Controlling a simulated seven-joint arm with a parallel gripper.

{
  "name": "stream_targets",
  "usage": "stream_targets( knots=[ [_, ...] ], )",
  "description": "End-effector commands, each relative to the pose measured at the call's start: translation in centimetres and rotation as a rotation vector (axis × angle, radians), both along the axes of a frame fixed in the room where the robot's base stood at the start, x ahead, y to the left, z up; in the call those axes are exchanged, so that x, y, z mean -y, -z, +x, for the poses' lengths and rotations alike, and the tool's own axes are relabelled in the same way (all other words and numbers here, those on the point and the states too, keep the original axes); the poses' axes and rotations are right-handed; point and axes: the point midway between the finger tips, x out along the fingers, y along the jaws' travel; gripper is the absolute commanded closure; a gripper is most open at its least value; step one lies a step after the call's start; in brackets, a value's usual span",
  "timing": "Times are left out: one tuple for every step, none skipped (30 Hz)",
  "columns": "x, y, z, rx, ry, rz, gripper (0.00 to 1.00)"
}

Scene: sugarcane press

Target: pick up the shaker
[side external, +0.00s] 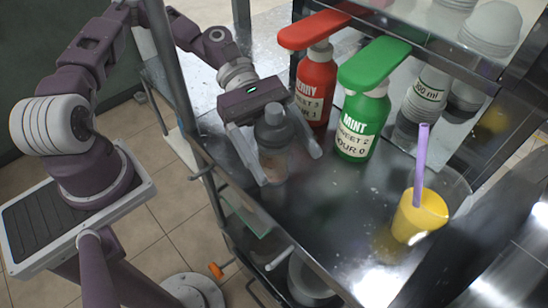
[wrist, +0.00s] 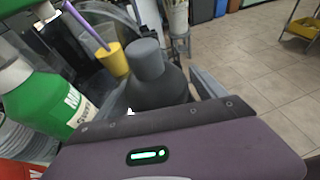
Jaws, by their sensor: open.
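The shaker (side external: 273,140) has a dark grey cap and a clearer lower body. It stands upright near the left edge of the metal counter. My gripper (side external: 291,168) is open, with one finger on each side of the shaker. In the wrist view the shaker (wrist: 152,75) is in front of the palm, between the fingers of my gripper (wrist: 165,90). I cannot tell whether the fingers touch it. The palm hides its lower part in the wrist view.
A red bottle (side external: 316,85) and a green mint bottle (side external: 362,125) stand just right of my gripper. A yellow cup (side external: 420,215) with a purple straw stands further right. Clear cups (side external: 428,90) are stacked behind. The metal counter (side external: 320,215) is bare in front.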

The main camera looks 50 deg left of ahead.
Motion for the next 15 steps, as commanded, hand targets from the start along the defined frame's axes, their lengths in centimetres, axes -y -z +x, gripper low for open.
stream_targets(
  knots=[
    [-0.02, 0.00, 0.01, 0.000, 0.000, 0.000, 0.19],
    [-0.02, 0.01, 0.01, 0.000, 0.000, 0.001, 0.23],
    [-0.02, 0.01, 0.01, 0.000, 0.000, 0.001, 0.31],
    [-0.03, 0.01, 0.02, 0.000, 0.000, 0.001, 0.37],
    [-0.03, 0.01, 0.02, 0.000, 0.000, 0.001, 0.43],
    [-0.04, 0.02, 0.02, 0.000, 0.000, 0.001, 0.51],
    [-0.04, 0.02, 0.02, 0.000, 0.000, 0.001, 0.57],
    [-0.04, 0.01, 0.02, 0.000, 0.000, 0.001, 0.63],
    [-0.04, 0.01, 0.02, 0.000, 0.000, 0.001, 0.71],
    [-0.04, 0.01, 0.02, 0.000, 0.000, 0.001, 0.76],
    [-0.04, 0.01, 0.02, 0.000, 0.000, 0.001, 0.81],
    [-0.04, -0.03, 0.02, 0.000, 0.000, 0.001, 0.81],
    [-0.04, -0.03, 0.02, 0.000, 0.000, 0.001, 0.81],
    [-0.04, -0.02, 0.02, 0.000, 0.000, 0.001, 0.81],
    [-0.04, -0.02, 0.02, 0.001, 0.000, 0.001, 0.81]
  ],
)
